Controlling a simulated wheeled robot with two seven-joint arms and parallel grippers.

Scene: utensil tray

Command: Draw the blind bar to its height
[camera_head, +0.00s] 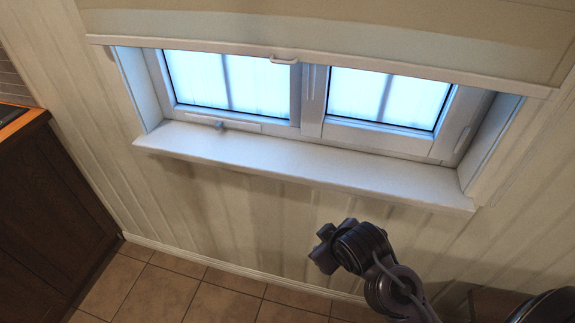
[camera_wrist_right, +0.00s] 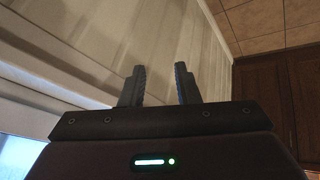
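The blind (camera_head: 330,28) is a beige cloth sheet hanging over the upper part of the window. Its pale bottom bar (camera_head: 400,71) runs across the window, sloping slightly in the picture. A small light pull handle (camera_head: 284,60) sits at the middle of the bar. My right gripper (camera_head: 322,246) is below the windowsill in the head view, in front of the panelled wall and well apart from the bar. In the right wrist view its two dark fingers (camera_wrist_right: 159,84) stand apart with nothing between them. My left gripper does not show.
The white windowsill (camera_head: 300,165) juts out below the window (camera_head: 300,95). A dark wooden cabinet (camera_head: 50,210) is at the left. The tiled floor (camera_head: 165,290) is clear.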

